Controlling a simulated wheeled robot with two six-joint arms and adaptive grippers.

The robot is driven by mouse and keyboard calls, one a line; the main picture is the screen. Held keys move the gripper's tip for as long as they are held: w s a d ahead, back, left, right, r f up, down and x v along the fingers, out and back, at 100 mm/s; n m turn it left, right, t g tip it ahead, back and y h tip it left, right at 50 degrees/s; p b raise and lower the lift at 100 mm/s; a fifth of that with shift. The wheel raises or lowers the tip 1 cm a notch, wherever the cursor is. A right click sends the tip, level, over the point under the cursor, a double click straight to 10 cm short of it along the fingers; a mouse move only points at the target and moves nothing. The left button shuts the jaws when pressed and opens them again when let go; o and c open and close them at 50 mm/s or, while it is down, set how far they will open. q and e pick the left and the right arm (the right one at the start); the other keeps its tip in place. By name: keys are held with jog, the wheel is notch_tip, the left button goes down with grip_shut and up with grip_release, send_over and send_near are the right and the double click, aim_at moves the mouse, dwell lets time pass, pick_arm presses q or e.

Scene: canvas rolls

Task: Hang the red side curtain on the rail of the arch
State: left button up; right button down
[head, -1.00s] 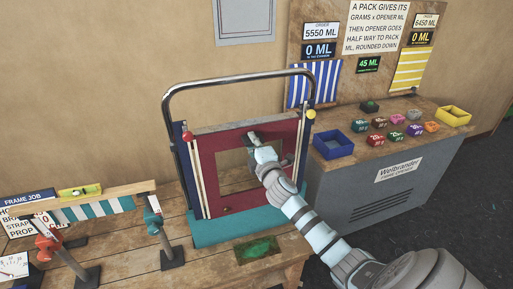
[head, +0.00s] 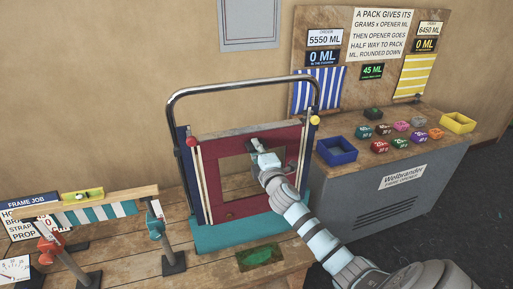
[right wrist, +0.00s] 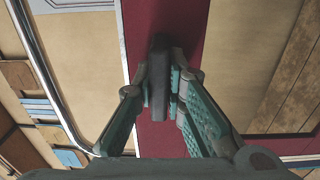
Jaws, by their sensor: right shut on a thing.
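The red side curtain (head: 232,208) is a dark red panel with a square opening, upright inside the arch (head: 243,84). The arch is a bent metal tube above a teal base (head: 235,234), with dark blue at the sides. A brownish strip (head: 247,131) runs along the curtain's top edge; I cannot tell whether the curtain hangs from it. My right gripper (head: 259,150) is at the upper edge of the opening. In the right wrist view it is shut on a dark grip block (right wrist: 158,85), with the red cloth (right wrist: 180,25) behind. My left gripper is out of view.
A small striped awning frame (head: 85,212) on stands is at left, with a level (head: 82,195) on top. A green patch (head: 261,256) lies on the wooden table. At right, a grey cabinet (head: 400,195) carries a blue bin (head: 337,151), a yellow bin (head: 458,122) and several coloured packs.

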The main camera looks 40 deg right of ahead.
jog(key=shift+f+b, duration=1.1)
jog(key=shift+f, duration=0.2)
jog(key=c, duration=1.6)
grip_release()
jog(key=shift+o, duration=0.2)
jog(key=shift+s, duration=0.15)
jog(key=v, duration=1.2)
